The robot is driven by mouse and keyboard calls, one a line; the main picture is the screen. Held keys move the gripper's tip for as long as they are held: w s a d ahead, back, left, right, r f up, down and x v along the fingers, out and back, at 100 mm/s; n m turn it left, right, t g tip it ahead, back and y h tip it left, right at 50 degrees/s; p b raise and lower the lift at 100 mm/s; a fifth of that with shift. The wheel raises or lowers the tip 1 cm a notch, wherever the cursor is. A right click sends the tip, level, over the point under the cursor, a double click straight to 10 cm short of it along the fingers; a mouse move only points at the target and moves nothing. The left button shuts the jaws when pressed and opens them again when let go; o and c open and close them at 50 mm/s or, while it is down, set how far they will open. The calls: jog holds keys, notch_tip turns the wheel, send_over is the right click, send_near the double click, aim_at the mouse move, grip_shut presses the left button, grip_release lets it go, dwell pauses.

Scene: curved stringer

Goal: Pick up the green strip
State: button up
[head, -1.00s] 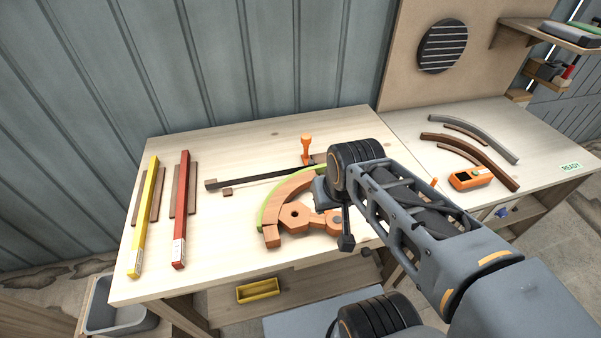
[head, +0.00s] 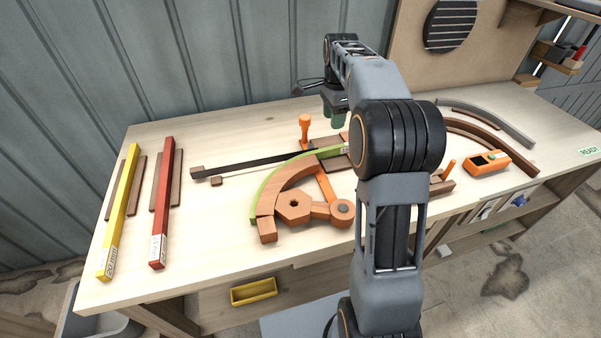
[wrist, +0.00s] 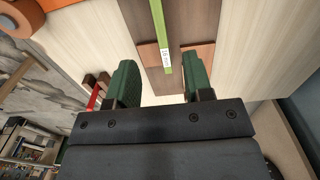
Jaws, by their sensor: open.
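The green strip (head: 262,193) lies along the outer edge of a curved wooden form (head: 285,187) on the workbench, and its straighter right end runs behind my arm. In the wrist view the strip's labelled end (wrist: 160,35) points down between my finger lines, over a dark brown board. My gripper (head: 337,118) is open and empty, above the back of the bench beyond the strip. Its two green fingers, also in the wrist view (wrist: 160,82), stand apart on either side of the strip's line, with no contact visible. My arm hides part of the strip's right side.
A yellow bar (head: 120,212) and a red bar (head: 162,205) lie at the left. An orange clamp handle (head: 305,130) stands close behind the form, beside a dark bar (head: 245,165). An orange device (head: 488,163) and curved pieces lie at the right.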

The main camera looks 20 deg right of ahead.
aim_at(330, 148)
jog(key=f, duration=0.6)
jog(key=f+b, duration=0.1)
jog(key=f, duration=0.5)
jog(key=shift+s+a+f, duration=0.1)
jog(key=shift+s+a, duration=0.05)
jog(key=shift+a, duration=0.05)
jog(key=shift+c, duration=0.3)
grip_shut()
